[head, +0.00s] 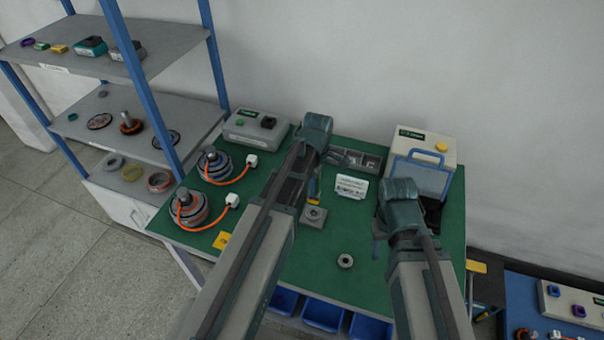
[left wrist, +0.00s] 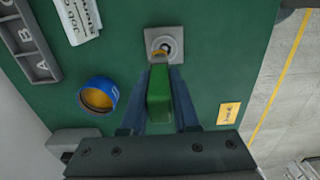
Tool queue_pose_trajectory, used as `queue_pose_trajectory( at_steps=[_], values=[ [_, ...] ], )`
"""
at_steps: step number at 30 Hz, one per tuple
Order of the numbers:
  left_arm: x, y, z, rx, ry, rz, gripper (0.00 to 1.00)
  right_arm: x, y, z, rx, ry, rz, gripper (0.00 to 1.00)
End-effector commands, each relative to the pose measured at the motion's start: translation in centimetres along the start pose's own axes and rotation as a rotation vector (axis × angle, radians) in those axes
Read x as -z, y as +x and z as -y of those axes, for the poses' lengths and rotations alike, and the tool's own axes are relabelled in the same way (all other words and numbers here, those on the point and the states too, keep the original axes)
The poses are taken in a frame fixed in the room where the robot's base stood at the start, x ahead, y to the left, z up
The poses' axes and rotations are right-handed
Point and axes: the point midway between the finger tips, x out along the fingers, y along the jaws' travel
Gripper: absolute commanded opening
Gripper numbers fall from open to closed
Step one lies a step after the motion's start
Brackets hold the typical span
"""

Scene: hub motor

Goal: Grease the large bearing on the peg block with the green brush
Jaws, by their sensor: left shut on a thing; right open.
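My left gripper (left wrist: 160,90) is shut on the green brush (left wrist: 159,100) by its handle. The yellow bristle end points at the peg block (left wrist: 177,37), a grey square block on the green table. The large bearing (left wrist: 168,45) is a grey ring around the peg, partly hidden by the bristles. In the head view the brush tip (head: 313,201) is just above or touching the bearing on the peg block (head: 313,222); I cannot tell which. My right gripper (head: 378,246) is open and empty, over the table's right side. A blue tub of yellow grease (left wrist: 98,95) stands nearby.
A loose bearing (head: 345,261) lies on the table (head: 305,270). Two hub motors (head: 188,208) with orange cables stand left. A compartment tray (head: 368,160), a white card (head: 351,186) and a control box (head: 257,126) are behind. A white case (head: 425,147) stands back right.

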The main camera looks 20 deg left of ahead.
Motion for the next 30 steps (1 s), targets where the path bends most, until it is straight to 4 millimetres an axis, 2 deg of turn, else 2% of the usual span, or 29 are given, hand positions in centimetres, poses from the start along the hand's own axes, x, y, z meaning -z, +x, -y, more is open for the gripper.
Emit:
queue_pose_trajectory(
  at_steps=[3, 11, 24, 30],
  values=[
    [-0.7, 0.1, 0.5, 0.000, 0.016, 0.000, 0.00, 0.0, 0.1, 0.0, 0.000, 0.000, 0.000, 0.50],
    [-0.8, 0.3, 0.5, 0.000, 0.019, 0.000, 0.00, 0.0, 0.3, 0.0, 0.000, 0.000, 0.000, 0.50],
    [-0.8, 3.5, 0.5, 0.000, 0.018, 0.000, 0.00, 0.2, 3.5, 0.3, 0.000, 0.000, 0.000, 0.50],
    [-0.8, 4.0, 0.5, 0.000, 0.018, 0.000, 0.00, 0.2, 4.0, 0.4, 0.000, 0.000, 0.000, 0.50]
  ],
)
